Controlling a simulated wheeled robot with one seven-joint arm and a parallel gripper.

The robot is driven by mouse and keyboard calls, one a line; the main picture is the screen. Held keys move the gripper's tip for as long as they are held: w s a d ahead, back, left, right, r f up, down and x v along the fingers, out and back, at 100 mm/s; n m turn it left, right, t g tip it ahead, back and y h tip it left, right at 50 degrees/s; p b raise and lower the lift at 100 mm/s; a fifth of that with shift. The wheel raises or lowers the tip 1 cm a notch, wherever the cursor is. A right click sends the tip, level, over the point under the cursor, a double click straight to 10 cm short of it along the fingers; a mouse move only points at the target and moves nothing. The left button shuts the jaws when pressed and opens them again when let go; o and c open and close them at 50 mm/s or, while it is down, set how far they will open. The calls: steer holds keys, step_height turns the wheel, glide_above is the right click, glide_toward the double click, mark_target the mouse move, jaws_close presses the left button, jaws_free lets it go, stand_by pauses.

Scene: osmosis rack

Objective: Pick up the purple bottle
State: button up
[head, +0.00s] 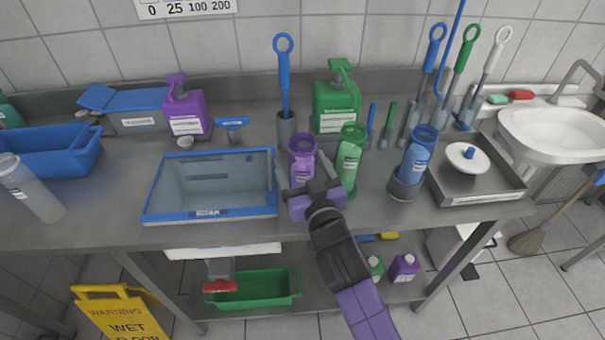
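A small purple bottle (302,154) with a ring-shaped purple top stands upright on the steel counter, near the middle of the head view. My gripper (303,170) reaches in from the front. Its fingers are spread, one on each side of the purple bottle, with a narrow gap seeming to show beside it. The gripper body hides the bottle's lower part, so contact there cannot be told. A larger purple pump bottle (186,113) stands at the back left, and another purple bottle (404,267) is on the lower shelf.
A green bottle (350,158) stands close to my right finger. A blue-rimmed tray (210,215) lies close on the left. Behind stand a grey holder (287,130) with a blue brush and a green pump bottle (337,102). A blue bottle (416,155) is farther right.

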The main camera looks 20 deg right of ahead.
steer(key=shift+w, duration=0.7)
steer(key=c, duration=1.5)
steer(key=shift+c, duration=0.5)
steer(key=shift+r, duration=0.15)
